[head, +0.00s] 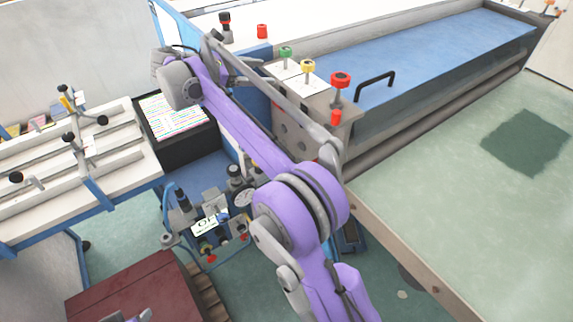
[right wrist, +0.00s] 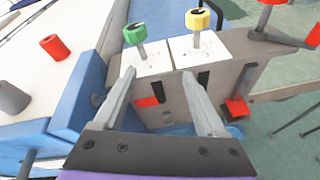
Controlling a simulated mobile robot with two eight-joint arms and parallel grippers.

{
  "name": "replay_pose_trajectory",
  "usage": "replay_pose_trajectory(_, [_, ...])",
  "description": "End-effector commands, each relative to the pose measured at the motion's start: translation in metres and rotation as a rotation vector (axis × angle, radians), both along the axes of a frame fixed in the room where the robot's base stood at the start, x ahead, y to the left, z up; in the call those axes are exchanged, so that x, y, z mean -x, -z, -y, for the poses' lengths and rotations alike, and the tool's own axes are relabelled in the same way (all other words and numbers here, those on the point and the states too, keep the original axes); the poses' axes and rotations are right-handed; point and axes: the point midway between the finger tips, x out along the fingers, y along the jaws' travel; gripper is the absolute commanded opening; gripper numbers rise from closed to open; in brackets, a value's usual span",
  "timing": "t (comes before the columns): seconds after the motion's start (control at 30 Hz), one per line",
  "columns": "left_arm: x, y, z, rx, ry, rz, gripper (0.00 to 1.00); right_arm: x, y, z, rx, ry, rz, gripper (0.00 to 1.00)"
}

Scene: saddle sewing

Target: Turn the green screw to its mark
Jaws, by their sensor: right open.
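The green screw (head: 286,53) stands upright on a white plate on top of the grey machine block. In the right wrist view the green screw (right wrist: 135,33) has a dark marking on its head. A mark on the plate is too small to make out. My right gripper (right wrist: 158,75) is open and empty, its fingers pointing toward the block below the screw's head, not around it. In the head view the right gripper (head: 250,68) is beside the block, left of the screw. A grey piece at the bottom edge, probably my left gripper (head: 130,316), barely shows.
A yellow screw (head: 307,66) stands close to the right of the green one, and a red knob (head: 340,80) is further right. A red cylinder (head: 262,31) stands behind. A black handle (head: 375,85) rises from the blue bed (head: 440,52). Above the green screw is free.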

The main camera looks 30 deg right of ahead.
Motion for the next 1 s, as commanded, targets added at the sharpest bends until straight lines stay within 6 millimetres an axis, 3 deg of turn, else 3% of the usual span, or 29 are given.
replay_pose_trajectory(0.47, [-0.003, -0.006, 0.0, 0.0, 0.0, 0.006, 0.5, 0.066, 0.035, 0.0, -0.324, 0.048, 0.283, 0.73])
replay_pose_trajectory(1.0, [-0.007, -0.011, 0.0, 0.0, 0.0, 0.013, 0.5, 0.151, 0.092, -0.027, -0.694, 0.21, 0.604, 0.73])
